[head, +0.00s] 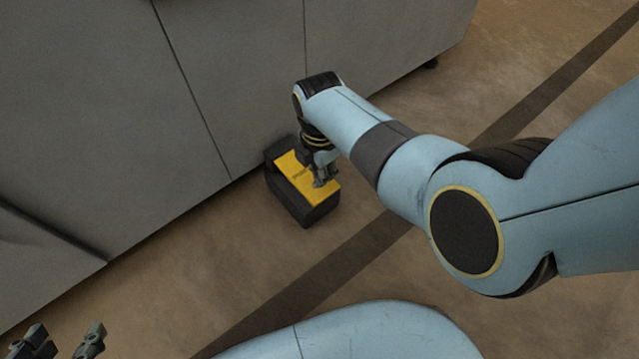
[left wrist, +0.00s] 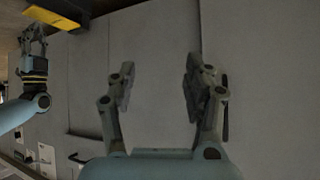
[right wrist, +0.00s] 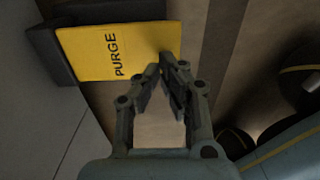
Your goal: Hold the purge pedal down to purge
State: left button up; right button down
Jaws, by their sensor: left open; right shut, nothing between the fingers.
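The purge pedal (head: 297,177) is a yellow plate in a black housing on the floor, against the grey cabinet. In the right wrist view the pedal (right wrist: 115,52) carries the word PURGE. My right gripper (head: 320,183) is shut and empty, its fingertips at the right part of the yellow plate. In the right wrist view the right gripper's tips (right wrist: 165,62) overlap the plate's right edge; I cannot tell whether they press on it. My left gripper (head: 65,342) is open and empty at the lower left. It also shows open in the left wrist view (left wrist: 156,80), facing grey panels.
The grey cabinet (head: 90,110) stands along the left and back, with the pedal at its foot. A dark stripe (head: 330,265) runs across the brown floor. The floor to the pedal's front and left is clear.

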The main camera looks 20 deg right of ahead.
aim_at(320, 188)
jog(key=shift+s+f+b, duration=0.1)
jog(key=shift+f+b, duration=0.4)
jog(key=shift+f, duration=0.4)
jog(key=shift+f+b, duration=0.6)
jog(key=shift+f, duration=0.1)
pick_arm(q)
jog(key=w+d+r+t, duration=0.1)
jog(key=w+r+t, duration=0.3)
jog(key=r+t, duration=0.1)
jog(key=shift+m+h, duration=0.3)
jog(key=shift+w, duration=0.1)
